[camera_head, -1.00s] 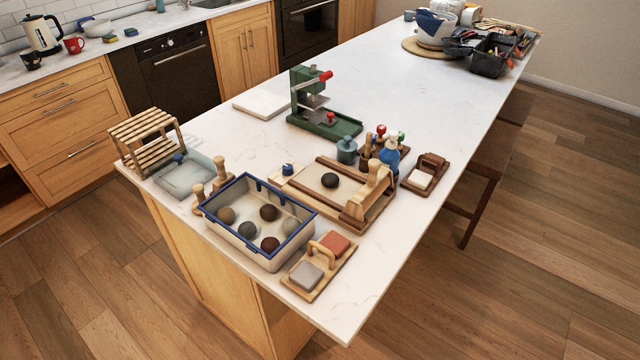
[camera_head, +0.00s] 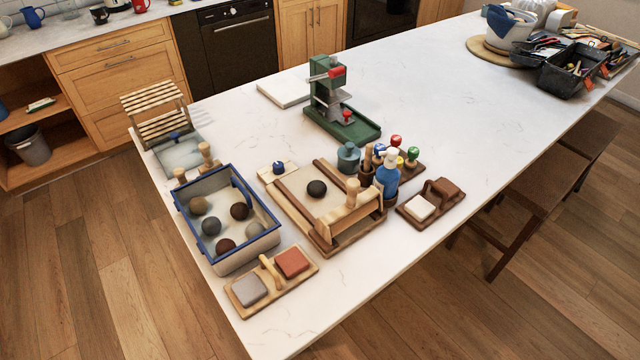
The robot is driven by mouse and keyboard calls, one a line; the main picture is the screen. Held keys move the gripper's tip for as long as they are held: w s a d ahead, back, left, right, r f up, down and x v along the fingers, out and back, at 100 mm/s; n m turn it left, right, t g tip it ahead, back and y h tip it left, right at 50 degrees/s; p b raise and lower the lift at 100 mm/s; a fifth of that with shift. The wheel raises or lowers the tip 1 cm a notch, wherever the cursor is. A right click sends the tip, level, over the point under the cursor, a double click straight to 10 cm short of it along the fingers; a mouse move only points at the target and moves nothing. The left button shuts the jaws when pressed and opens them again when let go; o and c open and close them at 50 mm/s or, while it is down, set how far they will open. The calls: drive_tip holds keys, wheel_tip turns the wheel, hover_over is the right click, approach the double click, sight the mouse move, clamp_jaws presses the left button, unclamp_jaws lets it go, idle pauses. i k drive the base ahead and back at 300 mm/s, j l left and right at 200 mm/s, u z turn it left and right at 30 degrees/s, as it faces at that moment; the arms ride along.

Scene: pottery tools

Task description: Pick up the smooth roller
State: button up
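A pale wooden roller-like piece (camera_head: 352,215) with an upright handle lies across the near right end of a wooden frame board (camera_head: 288,203); a dark clay ball (camera_head: 317,189) sits on that board. Another pair of wooden handles (camera_head: 206,155) shows behind the blue-rimmed bin, its body mostly hidden. I cannot tell from here which of these is the smooth roller. My gripper is not in view.
The blue-rimmed bin (camera_head: 262,245) holds several clay balls. A board with a grey and a red block (camera_head: 292,262) lies in front. A green press (camera_head: 325,95), blue bottle (camera_head: 387,172) and stamps stand behind.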

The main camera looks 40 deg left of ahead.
sight(354, 201)
drive_tip(key=i+u, duration=0.15)
drive_tip(key=u, duration=0.3)
drive_tip(key=i+l+u, duration=0.1)
drive_tip(key=u, duration=0.35)
drive_tip(key=i+l+u, duration=0.15)
drive_tip(key=u, duration=0.3)
drive_tip(key=i+l+u, duration=0.15)
drive_tip(key=u, duration=0.75)
drive_tip(key=i+l+u, duration=0.1)
drive_tip(key=u, duration=0.35)
drive_tip(key=l+u, duration=0.15)
drive_tip(key=u, duration=0.25)
drive_tip(key=l+u, duration=0.15)
drive_tip(key=u, duration=0.3)
drive_tip(key=i+l+u, duration=0.1)
drive_tip(key=u, duration=0.3)
drive_tip(key=i+l+u, duration=0.1)
drive_tip(key=u, duration=0.25)
drive_tip(key=l+u, duration=0.2)
drive_tip(key=u, duration=0.2)
drive_tip(key=i+l+u, duration=0.1)
drive_tip(key=u, duration=0.3)
drive_tip(key=k+l, duration=0.05)
drive_tip(key=l, duration=0.05)
